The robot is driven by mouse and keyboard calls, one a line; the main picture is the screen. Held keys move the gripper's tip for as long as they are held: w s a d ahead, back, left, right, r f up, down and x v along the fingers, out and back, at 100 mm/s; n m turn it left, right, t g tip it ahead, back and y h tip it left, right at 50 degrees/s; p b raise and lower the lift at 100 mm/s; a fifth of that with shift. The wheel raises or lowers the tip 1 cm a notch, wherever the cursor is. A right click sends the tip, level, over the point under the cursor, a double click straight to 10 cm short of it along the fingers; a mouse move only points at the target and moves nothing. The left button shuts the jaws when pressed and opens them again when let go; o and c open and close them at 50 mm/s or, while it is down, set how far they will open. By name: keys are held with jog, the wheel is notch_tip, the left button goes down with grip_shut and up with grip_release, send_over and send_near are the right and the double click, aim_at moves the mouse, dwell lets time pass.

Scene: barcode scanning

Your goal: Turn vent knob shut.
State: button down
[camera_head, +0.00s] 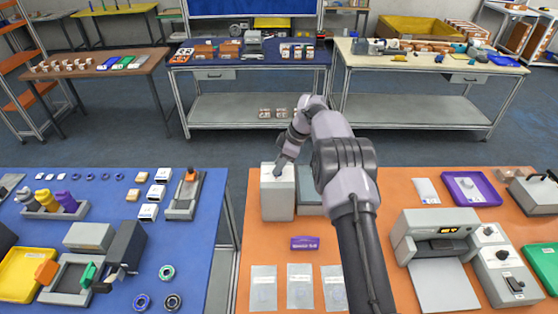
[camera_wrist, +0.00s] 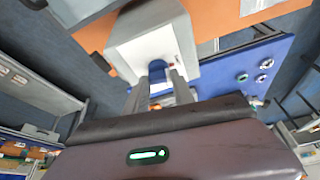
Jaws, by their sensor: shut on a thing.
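A pale grey box (camera_head: 278,197) stands upright near the left edge of the orange table. My gripper (camera_head: 279,168) comes down from above onto the box's top face. In the wrist view the box (camera_wrist: 135,48) shows a white top, and my two fingers (camera_wrist: 158,78) reach to it. The fingers are shut on a small grey-blue piece (camera_wrist: 157,66) at that top, which appears to be the vent knob. The knob is mostly hidden between the fingers, and its turn angle cannot be told.
A low grey block (camera_head: 310,203) stands just right of the box, partly behind my arm. A purple item (camera_head: 305,243) and clear bags (camera_head: 263,288) lie in front. A grey machine (camera_head: 435,238) stands to the right. A gap separates the blue table (camera_head: 190,245).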

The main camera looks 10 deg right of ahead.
jog(key=shift+n+g+p, duration=0.3)
jog(key=shift+n+p, duration=0.3)
jog(key=shift+n, duration=0.3)
jog(key=c, duration=1.1)
grip_release()
jog(key=p+v, duration=0.8)
jog(key=v, duration=0.9)
jog(key=shift+w+d+r+p, duration=0.1)
jog(key=shift+r+p, duration=0.15)
jog(key=shift+p, duration=0.05)
